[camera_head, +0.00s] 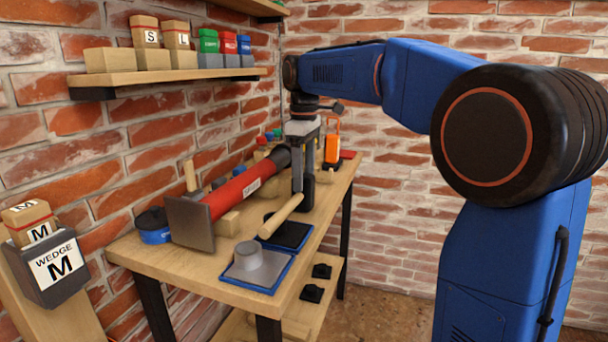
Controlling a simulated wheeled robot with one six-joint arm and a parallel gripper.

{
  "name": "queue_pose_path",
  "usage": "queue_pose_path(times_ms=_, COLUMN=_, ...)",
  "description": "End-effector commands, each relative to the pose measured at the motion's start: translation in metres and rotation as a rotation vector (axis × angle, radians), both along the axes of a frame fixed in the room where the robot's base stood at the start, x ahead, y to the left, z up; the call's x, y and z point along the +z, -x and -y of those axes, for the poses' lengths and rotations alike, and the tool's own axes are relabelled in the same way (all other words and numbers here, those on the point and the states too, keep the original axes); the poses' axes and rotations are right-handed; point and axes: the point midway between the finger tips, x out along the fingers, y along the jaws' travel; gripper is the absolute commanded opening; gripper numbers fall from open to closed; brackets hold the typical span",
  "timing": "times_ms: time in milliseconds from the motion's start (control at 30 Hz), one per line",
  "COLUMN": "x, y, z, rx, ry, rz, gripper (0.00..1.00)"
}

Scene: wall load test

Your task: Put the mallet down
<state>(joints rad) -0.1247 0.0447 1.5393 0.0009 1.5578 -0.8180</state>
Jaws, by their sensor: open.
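The mallet's pale wooden handle (282,216) slants over the blue-edged black pad (293,234) on the workbench. What looks like its dark head (308,191) is at the handle's far end, partly mixed with the gripper's outline. My gripper (301,178) points down at that far end, with its jaws open around or just beside the mallet; I cannot tell which. The mallet looks low over the pad, but I cannot tell if it touches it.
A red cylinder (238,190) with a grey end plate (190,222) lies left of the mallet. A blue-edged grey tray (273,270) is in front, a blue round tin (153,225) at left. An orange item (332,149) stands behind. A shelf (165,77) holds blocks above.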

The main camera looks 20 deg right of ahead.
Motion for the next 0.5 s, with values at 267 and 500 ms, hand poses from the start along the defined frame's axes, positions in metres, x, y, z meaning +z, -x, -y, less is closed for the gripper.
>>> queue_pose_path(times_ms=267, x=0.029, y=-0.001, z=0.0, rx=0.0, ry=0.0, rz=0.003, gripper=0.62)
queue_pose_path(times_ms=500, x=0.076, y=-0.001, z=0.0, rx=0.0, ry=0.0, rz=0.001, gripper=0.62)
